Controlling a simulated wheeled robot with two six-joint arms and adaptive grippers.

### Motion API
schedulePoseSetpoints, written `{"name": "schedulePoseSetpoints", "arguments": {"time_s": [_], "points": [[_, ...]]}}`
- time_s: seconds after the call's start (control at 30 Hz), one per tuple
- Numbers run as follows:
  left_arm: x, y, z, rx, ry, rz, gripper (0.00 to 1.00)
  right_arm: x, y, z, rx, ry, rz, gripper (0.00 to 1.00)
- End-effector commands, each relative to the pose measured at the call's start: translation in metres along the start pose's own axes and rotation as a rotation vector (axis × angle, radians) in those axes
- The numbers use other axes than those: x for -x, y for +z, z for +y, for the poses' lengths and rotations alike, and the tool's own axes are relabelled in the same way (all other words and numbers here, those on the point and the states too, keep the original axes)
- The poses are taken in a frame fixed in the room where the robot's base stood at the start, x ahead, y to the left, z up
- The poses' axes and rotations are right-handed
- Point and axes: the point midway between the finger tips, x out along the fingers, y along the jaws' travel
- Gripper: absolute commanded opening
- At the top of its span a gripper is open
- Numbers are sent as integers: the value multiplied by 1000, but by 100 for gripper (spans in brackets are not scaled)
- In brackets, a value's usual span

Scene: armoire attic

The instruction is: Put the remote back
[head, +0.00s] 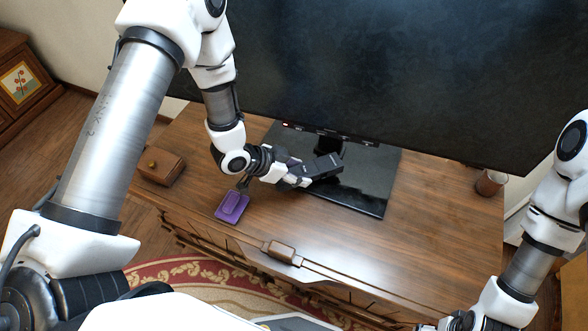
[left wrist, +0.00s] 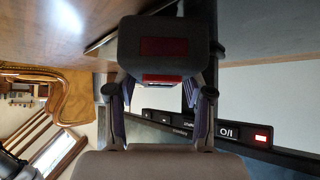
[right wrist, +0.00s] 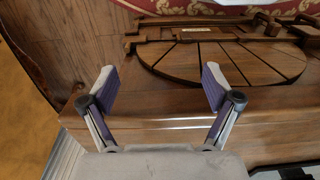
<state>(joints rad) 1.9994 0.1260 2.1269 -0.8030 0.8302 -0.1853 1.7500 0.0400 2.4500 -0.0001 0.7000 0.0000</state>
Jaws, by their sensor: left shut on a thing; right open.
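The dark remote (head: 320,167) is held by my left gripper (head: 296,178) above the table, in front of the TV's stand. In the left wrist view the remote (left wrist: 158,50) is end-on between the two fingers, with red patches on it. A purple holder (head: 232,206) with a raised rim lies on the table near its front edge, to the left of and below the gripper; the remote is apart from it.
The wooden TV table (head: 430,225) carries a large TV (head: 400,70) on a glossy black stand (head: 365,185). The table's right part is clear.

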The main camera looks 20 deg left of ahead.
Motion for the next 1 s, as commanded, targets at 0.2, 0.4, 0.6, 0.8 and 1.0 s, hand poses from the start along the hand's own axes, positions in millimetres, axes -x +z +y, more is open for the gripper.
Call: {"name": "schedulePoseSetpoints", "arguments": {"time_s": [0.2,0.4,0.6,0.8,1.0], "points": [[-4,3,-26,0,1,0,12,2,0,0,0,0,0,89],[-26,25,-26,0,3,-1,12,1,0,0,0,0,0,89],[-27,26,-26,-1,1,1,12,1,0,0,0,0,0,89],[-31,30,-26,0,1,0,55,-3,0,0,0,0,0,89],[-30,29,-26,0,1,0,76,-2,0,0,0,0,0,89]]}}
